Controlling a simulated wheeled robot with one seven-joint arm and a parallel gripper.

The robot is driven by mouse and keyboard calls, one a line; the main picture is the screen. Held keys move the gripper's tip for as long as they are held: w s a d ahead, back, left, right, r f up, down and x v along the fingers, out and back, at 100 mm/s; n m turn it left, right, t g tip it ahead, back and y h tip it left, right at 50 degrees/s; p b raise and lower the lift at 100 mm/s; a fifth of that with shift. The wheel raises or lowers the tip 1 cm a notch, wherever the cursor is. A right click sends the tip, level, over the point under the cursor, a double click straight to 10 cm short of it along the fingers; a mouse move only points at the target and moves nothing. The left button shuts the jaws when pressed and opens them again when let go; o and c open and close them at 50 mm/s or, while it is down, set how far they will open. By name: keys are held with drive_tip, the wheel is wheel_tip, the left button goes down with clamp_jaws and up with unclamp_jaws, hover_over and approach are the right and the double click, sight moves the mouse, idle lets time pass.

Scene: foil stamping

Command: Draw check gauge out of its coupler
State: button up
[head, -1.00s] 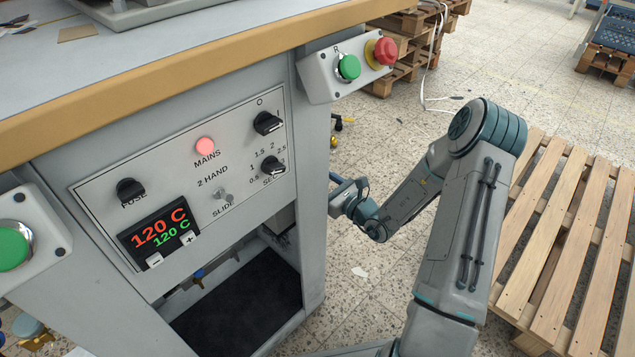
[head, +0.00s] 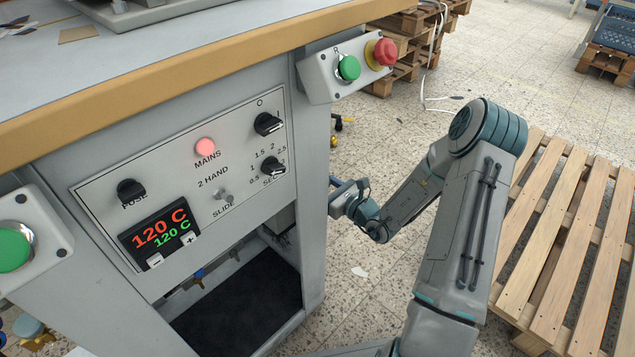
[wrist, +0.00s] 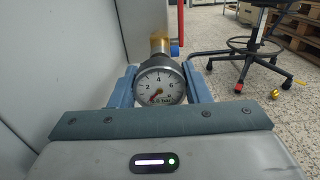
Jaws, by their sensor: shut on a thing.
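The check gauge (wrist: 159,87) shows in the wrist view as a round white dial marked in bar, with a dark rim and its needle low on the scale. My gripper (wrist: 159,82) is shut on it, one blue-grey finger on each side. A brass coupler (wrist: 160,43) with a blue part at its right shows just beyond the gauge. Whether gauge and coupler are still joined is hidden behind the dial. In the head view my gripper (head: 340,197) is beside the cabinet's right side, mostly hidden by the cabinet edge, and the gauge is out of sight.
The cabinet (head: 312,190) with its control panel (head: 190,180) stands close left of my arm. A wooden pallet (head: 570,240) lies on the floor at right. A wheeled chair base (wrist: 250,52) stands beyond at right in the wrist view. Speckled floor between is open.

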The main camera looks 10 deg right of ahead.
drive_tip(key=shift+p+v, duration=0.4)
drive_tip(key=shift+v, duration=1.3)
drive_tip(key=p+v, duration=0.1)
drive_tip(key=v, duration=0.6)
idle(0.3)
